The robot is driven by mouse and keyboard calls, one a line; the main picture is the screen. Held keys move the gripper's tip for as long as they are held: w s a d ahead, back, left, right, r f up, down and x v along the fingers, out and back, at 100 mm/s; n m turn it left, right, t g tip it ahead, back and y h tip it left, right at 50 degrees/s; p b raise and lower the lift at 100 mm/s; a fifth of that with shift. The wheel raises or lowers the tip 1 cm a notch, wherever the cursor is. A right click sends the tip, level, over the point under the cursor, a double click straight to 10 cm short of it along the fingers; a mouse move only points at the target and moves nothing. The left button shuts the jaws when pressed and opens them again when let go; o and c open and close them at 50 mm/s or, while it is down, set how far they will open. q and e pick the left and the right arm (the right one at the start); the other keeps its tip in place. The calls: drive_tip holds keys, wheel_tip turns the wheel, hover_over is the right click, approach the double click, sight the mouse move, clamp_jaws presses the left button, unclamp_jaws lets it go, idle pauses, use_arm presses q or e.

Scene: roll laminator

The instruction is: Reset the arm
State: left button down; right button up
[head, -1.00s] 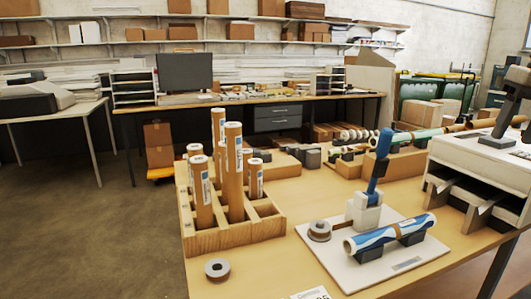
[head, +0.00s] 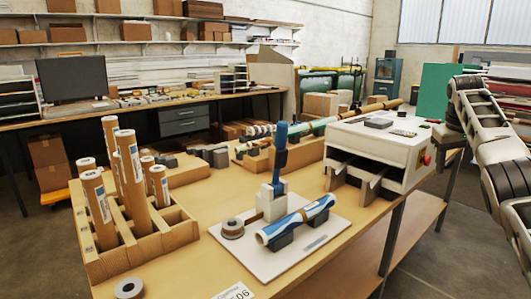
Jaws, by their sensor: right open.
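My right arm (head: 488,140) comes in at the right edge, its white and black links bent. Its gripper (head: 451,122) is small and partly hidden by the links, beside the right end of the white laminator (head: 382,145); it is open and I see nothing in it. My left gripper is not in view. A stand with an upright blue lever (head: 280,150) is on a white board (head: 262,262) on the table. A blue and white roll (head: 297,220) lies on dark supports there.
A wooden rack (head: 122,264) holds several brown tubes at the table's left. A tape roll (head: 130,288) lies at the front edge. Long rolls (head: 330,122) lie behind. The table's front right (head: 345,240) is clear. A lower shelf (head: 440,222) extends at right.

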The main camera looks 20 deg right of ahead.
drive_tip(key=w+a+f+n+t+h, duration=0.1)
drive_tip(key=w+f+n+h, duration=0.2)
drive_tip(key=f, duration=0.5)
drive_tip(key=w+a+f+n+t+h, duration=0.1)
drive_tip(key=w+f+n+h, duration=0.2)
drive_tip(key=f, duration=0.4)
drive_tip(key=s+a+f+n+t+y, duration=0.2)
drive_tip(key=a+f+n+t, duration=0.1)
drive_tip(key=a+f, duration=0.45)
drive_tip(key=s+a+f+n+t+y, duration=0.1)
drive_tip(key=s+a+f+n+t, duration=0.1)
drive_tip(key=a+f+n, duration=0.4)
drive_tip(key=s+a+f+n+y, duration=0.1)
drive_tip(key=s+a+f+y, duration=0.3)
drive_tip(key=s+a, duration=0.5)
drive_tip(key=s+a+f+n+y, duration=0.1)
drive_tip(key=s+a+f+y, duration=0.4)
drive_tip(key=a, duration=0.6)
drive_tip(key=s+a+m+t, duration=0.1)
drive_tip(key=a+m, duration=0.3)
drive_tip(key=a, duration=0.5)
drive_tip(key=s+a+f+m, duration=0.1)
drive_tip(key=a+m, duration=0.4)
drive_tip(key=a, duration=0.5)
drive_tip(key=shift+s+a+f+t, duration=0.15)
drive_tip(key=shift+s+f+t, duration=0.1)
drive_tip(key=shift+s+t, duration=0.2)
